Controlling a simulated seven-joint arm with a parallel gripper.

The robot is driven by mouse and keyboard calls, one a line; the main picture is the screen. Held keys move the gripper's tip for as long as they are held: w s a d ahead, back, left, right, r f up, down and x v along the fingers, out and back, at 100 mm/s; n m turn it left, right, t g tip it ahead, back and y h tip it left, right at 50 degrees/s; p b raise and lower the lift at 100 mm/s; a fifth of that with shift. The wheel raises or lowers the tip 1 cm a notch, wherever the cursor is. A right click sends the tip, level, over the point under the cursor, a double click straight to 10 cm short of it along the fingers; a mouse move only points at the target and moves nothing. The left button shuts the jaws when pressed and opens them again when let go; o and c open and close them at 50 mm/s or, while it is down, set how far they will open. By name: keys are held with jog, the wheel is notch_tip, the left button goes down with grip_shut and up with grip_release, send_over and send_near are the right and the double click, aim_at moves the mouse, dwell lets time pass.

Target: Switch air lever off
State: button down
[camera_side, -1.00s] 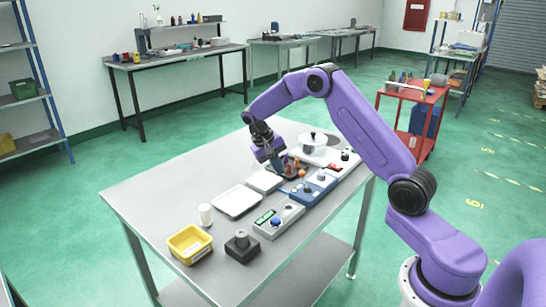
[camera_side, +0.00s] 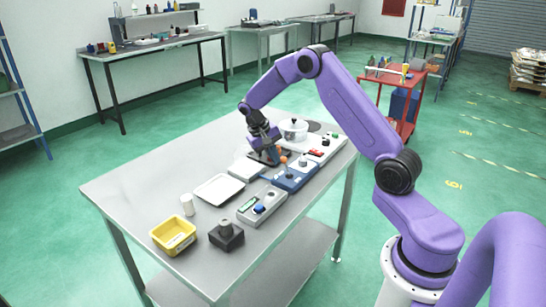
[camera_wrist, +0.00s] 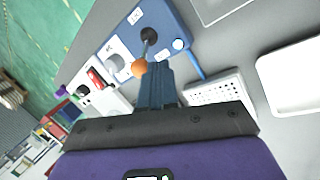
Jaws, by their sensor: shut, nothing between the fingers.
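The air lever is a dark stick with an orange ball (camera_wrist: 139,68) on its end and a black round pivot (camera_wrist: 149,35). It stands on a blue box (camera_wrist: 133,25); the box (camera_side: 291,180) and orange ball (camera_side: 283,159) also show in the side view. The stick slants from the pivot towards my gripper. My gripper (camera_wrist: 158,68) is shut and empty, its fingertips right beside the ball. I cannot tell whether they touch it. In the side view my gripper (camera_side: 274,160) points down, just left of the ball, low over the table.
A grey knob (camera_wrist: 117,62) sits on the same blue box. A white box with a red switch (camera_wrist: 95,78) adjoins it. A white pot (camera_side: 293,130), a white tray (camera_side: 219,188), a yellow bin (camera_side: 173,236) and a grey control box (camera_side: 262,207) stand on the table.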

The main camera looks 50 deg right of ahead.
jog(key=shift+s+r+t, duration=0.35)
jog(key=shift+s+t, duration=0.3)
jog(key=shift+t, duration=0.35)
jog(key=shift+s+r+t, duration=0.1)
jog(key=shift+s+t, duration=0.3)
jog(key=shift+s, duration=0.1)
jog(key=shift+s+r, duration=0.15)
jog(key=shift+s, duration=1)
jog(key=shift+s+m+t, duration=0.3)
jog(key=shift+s+t, duration=0.3)
jog(key=shift+t, duration=0.1)
jog(key=shift+s, duration=0.2)
jog(key=shift+w, duration=0.2)
jog(key=shift+w+f, duration=0.5)
jog(key=shift+w, duration=0.05)
